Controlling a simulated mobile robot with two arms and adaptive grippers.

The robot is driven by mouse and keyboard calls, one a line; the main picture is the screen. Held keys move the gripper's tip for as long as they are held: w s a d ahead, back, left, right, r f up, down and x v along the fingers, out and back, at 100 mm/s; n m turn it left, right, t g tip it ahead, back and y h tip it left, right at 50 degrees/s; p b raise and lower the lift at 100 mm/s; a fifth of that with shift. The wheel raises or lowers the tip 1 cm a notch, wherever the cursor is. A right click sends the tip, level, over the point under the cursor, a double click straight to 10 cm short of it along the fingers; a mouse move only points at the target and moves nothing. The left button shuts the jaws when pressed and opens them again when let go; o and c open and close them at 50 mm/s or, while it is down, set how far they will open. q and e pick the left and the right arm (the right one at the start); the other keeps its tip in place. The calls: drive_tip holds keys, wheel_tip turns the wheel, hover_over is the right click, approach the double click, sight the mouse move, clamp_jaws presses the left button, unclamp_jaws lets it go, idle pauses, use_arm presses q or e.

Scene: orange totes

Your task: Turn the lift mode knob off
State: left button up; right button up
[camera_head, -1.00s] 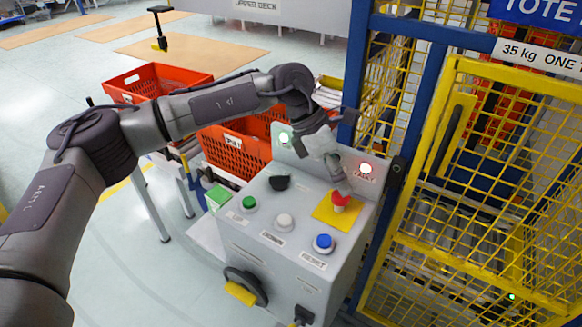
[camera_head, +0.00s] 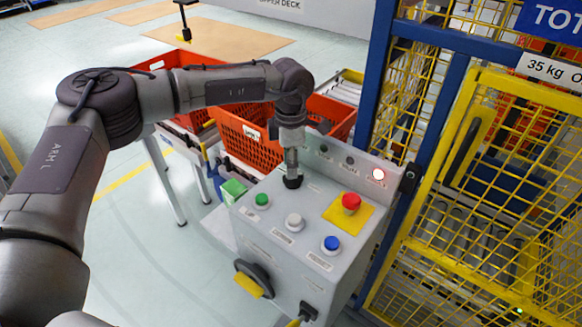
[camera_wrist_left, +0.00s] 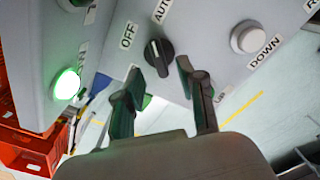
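I see no clear contact, and the knob's exact setting is hard to read. In the head view, my left gripper (camera_head: 292,172) points down over the knob, which it largely hides on the control box (camera_head: 275,255). My right gripper is not in view.
A green button (camera_head: 262,200), white button (camera_head: 294,222), blue button (camera_head: 331,244) and red emergency stop (camera_head: 350,203) stand close by. A green lamp (camera_wrist_left: 67,84) is lit. Orange totes (camera_head: 248,137) are behind; a yellow mesh gate (camera_head: 480,190) is at right.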

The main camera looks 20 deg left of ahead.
sight(291, 184)
use_arm(q)
drive_tip(key=shift+f+p, duration=0.3)
drive_tip(key=shift+f, duration=1.4)
clamp_jaws()
